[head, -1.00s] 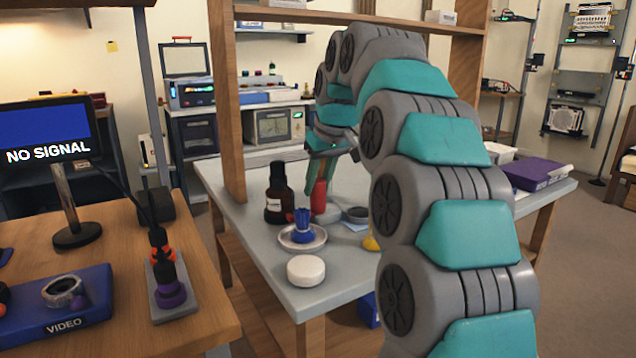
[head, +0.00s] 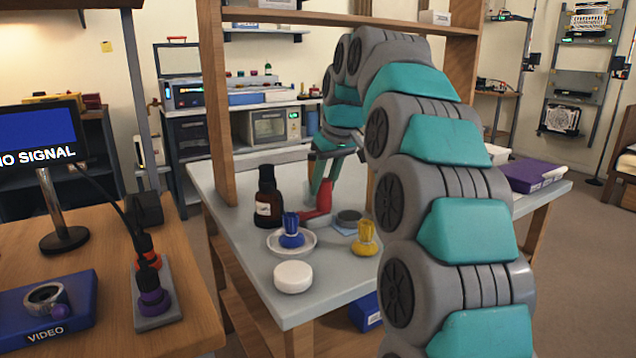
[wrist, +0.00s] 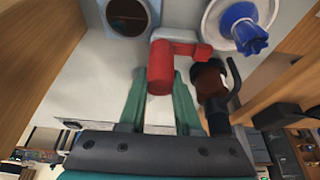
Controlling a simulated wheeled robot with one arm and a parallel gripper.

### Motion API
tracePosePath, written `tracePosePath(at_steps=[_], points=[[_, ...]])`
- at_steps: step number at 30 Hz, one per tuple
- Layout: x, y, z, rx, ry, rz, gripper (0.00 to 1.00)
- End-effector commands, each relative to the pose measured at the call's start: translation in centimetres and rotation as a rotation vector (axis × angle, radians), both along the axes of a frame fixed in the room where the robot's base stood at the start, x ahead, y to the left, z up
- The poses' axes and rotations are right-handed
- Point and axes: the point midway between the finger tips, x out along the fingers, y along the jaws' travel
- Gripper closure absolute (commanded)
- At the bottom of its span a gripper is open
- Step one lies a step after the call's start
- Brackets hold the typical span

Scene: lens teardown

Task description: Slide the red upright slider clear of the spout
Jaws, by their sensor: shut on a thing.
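The red slider (head: 324,196) stands on the grey table, beyond the blue-topped piece on its white dish. In the wrist view the red slider (wrist: 160,68) shows a thick round post with a red side arm reaching right at its far end. My gripper (head: 320,190) comes down on it from above, partly behind my arm. In the wrist view the green fingers of my gripper (wrist: 160,85) lie on either side of the post, shut on it. I cannot make out a separate spout.
A dark bottle (head: 268,198) stands left of the slider. The blue-topped piece (head: 291,232) sits on the white dish (head: 275,242). A white round lid (head: 292,277) lies in front.

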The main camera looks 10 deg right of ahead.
Motion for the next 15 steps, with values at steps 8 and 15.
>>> tracePosePath(at_steps=[8,15], points=[[0.01,0.04,0.05,0.0,-0.002,0.0,0.6],[0.0,0.03,0.03,0.0,-0.001,0.0,0.38]])
